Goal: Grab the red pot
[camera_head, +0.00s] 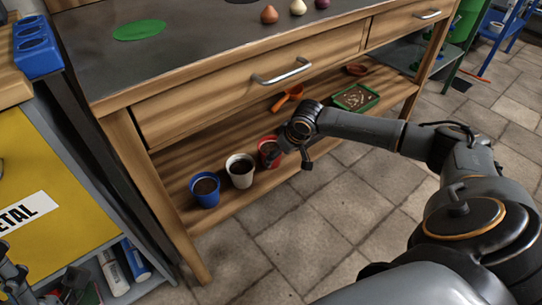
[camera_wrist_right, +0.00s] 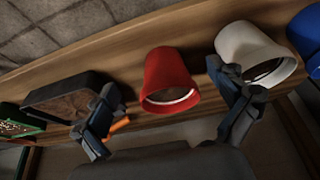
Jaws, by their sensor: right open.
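The red pot (camera_head: 268,147) stands upright on the bench's lower shelf with dark soil in it, partly hidden by my right gripper (camera_head: 289,153) in the head view. In the right wrist view the red pot (camera_wrist_right: 170,75) lies between the two spread fingers of my right gripper (camera_wrist_right: 162,80). The fingers are open, with visible room on both sides of the pot; I see no grip on it. My left gripper (camera_head: 42,284) shows only partly as dark pieces at the bottom left corner, and its opening is unclear.
A white pot (camera_head: 241,171) and a blue pot (camera_head: 205,190) stand in a row left of the red one. An orange scoop (camera_head: 288,97) and a green tray (camera_head: 356,97) lie behind on the shelf (camera_head: 185,160). The drawer front (camera_head: 250,90) overhangs the shelf.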

